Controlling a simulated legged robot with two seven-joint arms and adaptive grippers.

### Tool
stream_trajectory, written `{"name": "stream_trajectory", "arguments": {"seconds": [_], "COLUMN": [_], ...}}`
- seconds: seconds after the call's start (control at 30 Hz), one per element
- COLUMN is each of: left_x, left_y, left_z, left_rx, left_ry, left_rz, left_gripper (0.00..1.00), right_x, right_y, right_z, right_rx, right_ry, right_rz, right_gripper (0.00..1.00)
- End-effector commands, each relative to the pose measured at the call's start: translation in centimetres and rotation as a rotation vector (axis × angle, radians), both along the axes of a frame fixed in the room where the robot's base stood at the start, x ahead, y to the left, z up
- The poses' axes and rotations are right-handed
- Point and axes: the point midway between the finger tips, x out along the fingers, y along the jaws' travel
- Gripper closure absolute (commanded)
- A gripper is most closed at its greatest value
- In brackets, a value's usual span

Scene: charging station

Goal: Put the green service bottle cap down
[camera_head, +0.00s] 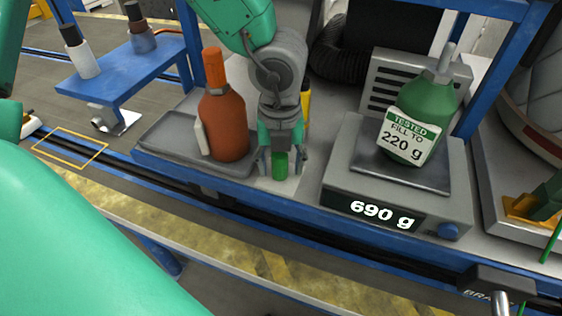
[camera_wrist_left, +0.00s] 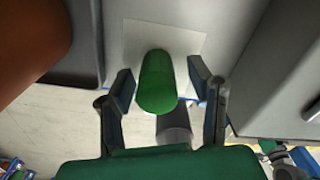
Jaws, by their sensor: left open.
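The green cap (camera_head: 280,165) stands on a pale square patch (camera_head: 283,185) of the bench, between the orange bottle and the scale. My left gripper (camera_head: 281,160) is open around the cap, with one finger on either side. In the left wrist view the green cap (camera_wrist_left: 157,82) lies between the open fingers of my left gripper (camera_wrist_left: 160,88), with gaps on both sides. The green service bottle (camera_head: 424,115), labelled "TESTED FILL TO 220 g", stands on the scale (camera_head: 345,165), which reads 690 g. My right gripper is not clearly visible.
An orange bottle (camera_head: 224,120) stands in a grey tray (camera_head: 165,140) close to the left of my gripper. The scale is close on the right. A blue shelf (camera_head: 125,75) with two small bottles is at the far left. A blue post frames the right.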

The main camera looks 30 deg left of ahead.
Motion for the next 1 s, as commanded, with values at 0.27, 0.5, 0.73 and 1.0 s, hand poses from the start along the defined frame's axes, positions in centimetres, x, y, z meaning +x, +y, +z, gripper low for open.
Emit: {"name": "stream_trajectory", "arguments": {"seconds": [0.27,0.5,0.73,1.0], "left_x": [0.1,0.1,0.0,0.0], "left_y": [0.0,0.0,0.1,0.1], "left_z": [2.4,7.8,11.3,12.3], "left_rx": [-0.002,-0.002,-0.001,-0.001], "left_ry": [-0.004,-0.004,-0.002,0.001], "left_rz": [0.002,0.001,0.0,0.0], "left_gripper": [0.53,0.53,0.53,0.53], "right_x": [0.0,0.0,0.0,0.0], "right_y": [0.0,0.0,0.0,0.0], "right_z": [1.0,2.9,3.9,4.0], "right_rx": [0.0,0.0,0.0,0.0], "right_ry": [0.0,0.0,0.0,0.0], "right_rz": [0.0,0.0,0.0,0.0], "right_gripper": [0.6,0.6,0.6,0.6]}}
